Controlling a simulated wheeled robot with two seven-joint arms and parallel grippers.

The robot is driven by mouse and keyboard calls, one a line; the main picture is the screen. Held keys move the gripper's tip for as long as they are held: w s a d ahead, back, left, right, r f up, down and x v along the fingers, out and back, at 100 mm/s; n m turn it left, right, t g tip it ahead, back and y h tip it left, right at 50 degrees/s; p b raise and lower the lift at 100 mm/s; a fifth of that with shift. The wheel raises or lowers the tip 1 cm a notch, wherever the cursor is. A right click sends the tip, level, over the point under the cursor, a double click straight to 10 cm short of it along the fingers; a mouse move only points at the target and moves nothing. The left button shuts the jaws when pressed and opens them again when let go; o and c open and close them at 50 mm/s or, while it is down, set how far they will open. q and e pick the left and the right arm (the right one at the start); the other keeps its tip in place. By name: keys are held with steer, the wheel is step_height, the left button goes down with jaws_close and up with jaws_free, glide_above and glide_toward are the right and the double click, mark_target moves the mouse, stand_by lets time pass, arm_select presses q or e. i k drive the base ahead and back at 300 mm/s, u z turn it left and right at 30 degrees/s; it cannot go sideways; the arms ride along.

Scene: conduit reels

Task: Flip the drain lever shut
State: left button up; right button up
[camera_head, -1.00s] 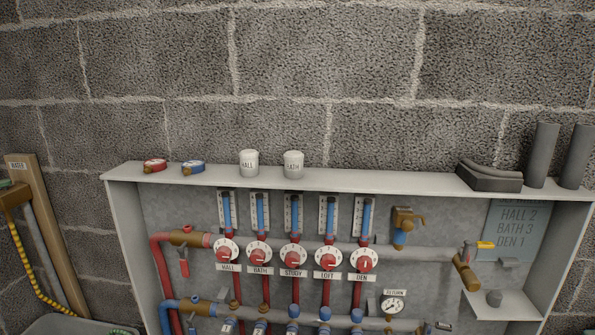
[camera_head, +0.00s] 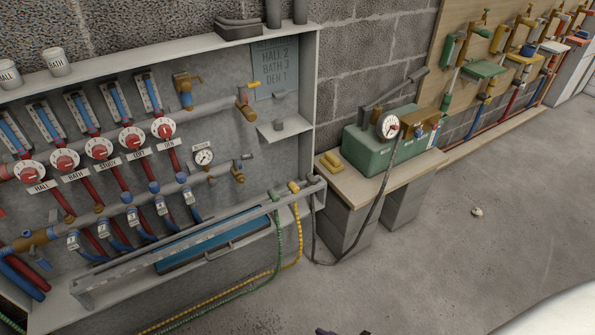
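A brass valve (camera_head: 243,101) with a short yellow lever (camera_head: 254,84) sits at the right end of the upper pipe in the wall cabinet. The lever sticks out to the right. A second brass valve (camera_head: 238,174) with a grey lever (camera_head: 247,157) sits at the right end of the lower pipe. No label naming the drain is readable, so I cannot tell which lever is the drain lever. Neither gripper is identifiable in view. A small dark piece at the bottom edge is too cut off to name.
A green pump box (camera_head: 370,150) with a gauge (camera_head: 388,125) stands on a wooden-topped bench (camera_head: 345,187) right of the cabinet (camera_head: 315,100). Green and yellow hoses run from a rail (camera_head: 200,245) to the floor. The concrete floor (camera_head: 450,250) at right is mostly clear.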

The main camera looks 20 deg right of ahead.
mark_target(249, 156)
steer(key=z, duration=0.35)
steer(key=k, duration=0.65)
steer(key=u, duration=0.8)
steer(key=i, duration=1.65)
steer(key=z, duration=0.95)
